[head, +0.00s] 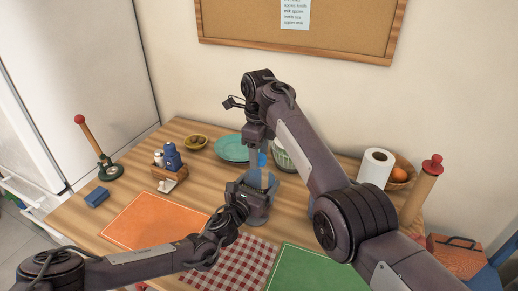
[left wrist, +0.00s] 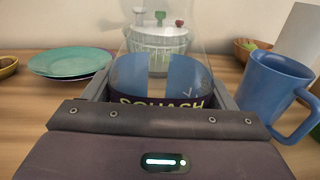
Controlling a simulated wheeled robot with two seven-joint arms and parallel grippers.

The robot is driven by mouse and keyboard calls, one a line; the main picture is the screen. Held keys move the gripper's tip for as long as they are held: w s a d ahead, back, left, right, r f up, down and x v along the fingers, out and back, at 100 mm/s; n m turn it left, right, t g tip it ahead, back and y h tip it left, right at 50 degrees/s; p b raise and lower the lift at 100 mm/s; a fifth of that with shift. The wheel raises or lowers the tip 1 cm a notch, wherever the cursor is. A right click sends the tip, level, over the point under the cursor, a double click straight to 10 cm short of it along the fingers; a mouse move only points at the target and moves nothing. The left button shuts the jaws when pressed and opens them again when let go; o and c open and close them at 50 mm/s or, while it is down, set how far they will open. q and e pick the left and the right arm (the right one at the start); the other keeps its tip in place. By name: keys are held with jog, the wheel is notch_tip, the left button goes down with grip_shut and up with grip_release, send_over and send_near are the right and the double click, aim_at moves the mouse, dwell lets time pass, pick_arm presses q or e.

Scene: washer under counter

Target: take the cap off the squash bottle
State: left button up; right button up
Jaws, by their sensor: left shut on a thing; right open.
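The squash bottle (left wrist: 187,78) stands upright in the left wrist view, clear with a blue and dark label reading SQUASH. My left gripper (left wrist: 160,98) is shut around its body, with one finger on each side; in the head view this gripper (head: 253,192) is near the middle of the table. The bottle's top is cut off in the left wrist view, and its cap cannot be made out in the head view. My right gripper (head: 258,148) is open and points down above the bottle area, its fingertips partly hidden.
A blue mug (left wrist: 272,88) stands close right of the bottle. A wooden caddy (head: 170,180), paper roll (head: 376,168) and fruit basket (head: 402,172) stand around. Orange (head: 150,220) and green (head: 310,270) mats look clear.

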jog(key=c, duration=1)
jog(key=n, duration=0.6)
jog(key=shift+n, duration=0.3)
jog(key=n, duration=0.4)
jog(key=shift+r+n, duration=0.1)
jog(key=shift+n, duration=0.3)
jog(key=n, duration=1.1)
jog(key=shift+n, duration=0.4)
jog(key=n, duration=0.4)
